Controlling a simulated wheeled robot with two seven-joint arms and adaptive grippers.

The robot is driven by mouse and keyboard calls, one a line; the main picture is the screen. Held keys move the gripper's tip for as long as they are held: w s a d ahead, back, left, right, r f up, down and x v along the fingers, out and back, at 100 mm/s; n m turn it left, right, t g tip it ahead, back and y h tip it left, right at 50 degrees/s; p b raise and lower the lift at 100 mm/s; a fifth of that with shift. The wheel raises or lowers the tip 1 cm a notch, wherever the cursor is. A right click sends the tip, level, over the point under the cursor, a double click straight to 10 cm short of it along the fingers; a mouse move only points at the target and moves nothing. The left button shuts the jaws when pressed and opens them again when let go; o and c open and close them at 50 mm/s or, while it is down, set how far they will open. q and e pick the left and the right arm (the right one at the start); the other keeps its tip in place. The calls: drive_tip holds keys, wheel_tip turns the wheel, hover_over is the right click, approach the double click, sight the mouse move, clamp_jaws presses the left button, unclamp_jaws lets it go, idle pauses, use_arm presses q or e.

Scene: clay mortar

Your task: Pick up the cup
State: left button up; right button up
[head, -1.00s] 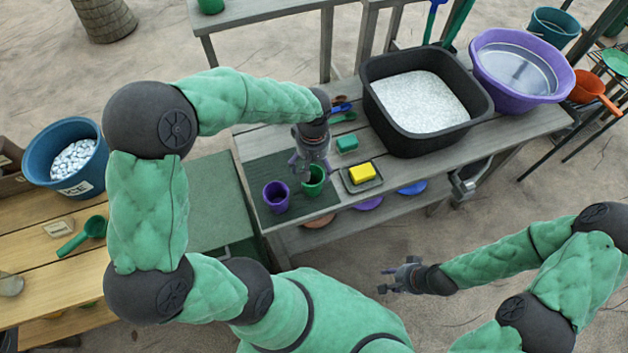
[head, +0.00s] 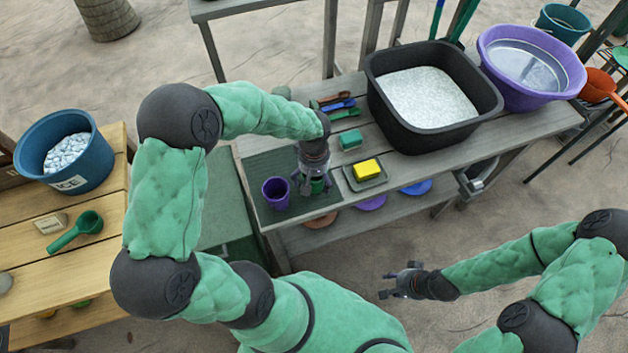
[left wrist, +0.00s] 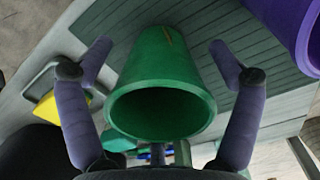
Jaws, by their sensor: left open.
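A green cup (left wrist: 161,85) fills the middle of the left wrist view, its open mouth facing the camera. My left gripper (left wrist: 159,52) is open, with one finger on each side of the green cup and gaps showing on both sides. In the head view my left gripper (head: 313,187) covers most of the green cup on the dark mat (head: 270,174). A purple cup (head: 276,192) stands just left of it, and also shows at the upper right of the left wrist view (left wrist: 294,25). My right gripper (head: 391,284) hangs empty over the sand, fingers apart.
A yellow sponge (head: 367,169) on a dark tray (head: 380,181) lies right of the green cup. A teal block (head: 351,142) and several colored spoons (head: 340,105) lie behind. A black tub (head: 488,101) of white bits and a purple basin (head: 575,77) stand farther right.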

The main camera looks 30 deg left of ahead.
use_arm(q)
drive_tip(key=c, duration=1.2)
drive_tip(key=shift+r, duration=0.15)
